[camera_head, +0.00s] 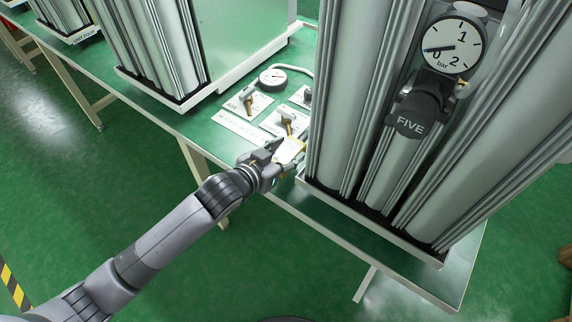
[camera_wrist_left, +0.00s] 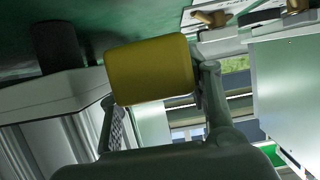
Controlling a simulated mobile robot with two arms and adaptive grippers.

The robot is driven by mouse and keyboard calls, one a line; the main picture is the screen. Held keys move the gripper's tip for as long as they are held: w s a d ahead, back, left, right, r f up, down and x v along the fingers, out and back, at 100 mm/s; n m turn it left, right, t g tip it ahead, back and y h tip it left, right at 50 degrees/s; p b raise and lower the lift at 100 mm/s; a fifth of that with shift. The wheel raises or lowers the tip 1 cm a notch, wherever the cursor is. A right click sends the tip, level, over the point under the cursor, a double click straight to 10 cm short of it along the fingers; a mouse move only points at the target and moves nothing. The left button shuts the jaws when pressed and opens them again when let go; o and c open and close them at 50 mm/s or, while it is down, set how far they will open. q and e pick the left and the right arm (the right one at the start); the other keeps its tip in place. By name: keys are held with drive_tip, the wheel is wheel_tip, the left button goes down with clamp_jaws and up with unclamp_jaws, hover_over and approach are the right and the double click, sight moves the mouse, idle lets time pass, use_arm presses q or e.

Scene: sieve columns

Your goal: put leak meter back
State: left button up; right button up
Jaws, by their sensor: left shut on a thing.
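The leak meter, as I take it, is a small yellow block with a pale face in the head view (camera_head: 290,151). It shows as a yellow block in the left wrist view (camera_wrist_left: 152,70). My left gripper (camera_head: 281,160) is shut on it, with one finger on each side. It is at the table's front edge, just left of the large column unit. Its underside is hidden in the head view, so I cannot tell whether it touches the table. My right gripper is not in view.
A column unit (camera_head: 385,160) marked FIVE, with a pressure gauge (camera_head: 453,46), stands close on the right. Another column unit (camera_head: 150,45) stands at left. Between them on the green table (camera_head: 205,118) lie a round gauge (camera_head: 272,78), white labels (camera_head: 240,127) and brass fittings (camera_head: 287,123).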

use_arm(q)
drive_tip(key=shift+f, duration=0.35)
wheel_tip(320, 180, down, 4)
drive_tip(key=shift+r, duration=0.25)
drive_tip(key=shift+f, duration=0.2)
drive_tip(key=shift+f+b, duration=0.15)
drive_tip(key=shift+b, duration=0.15)
drive_tip(key=o, duration=1.1)
drive_tip(key=shift+c, duration=0.2)
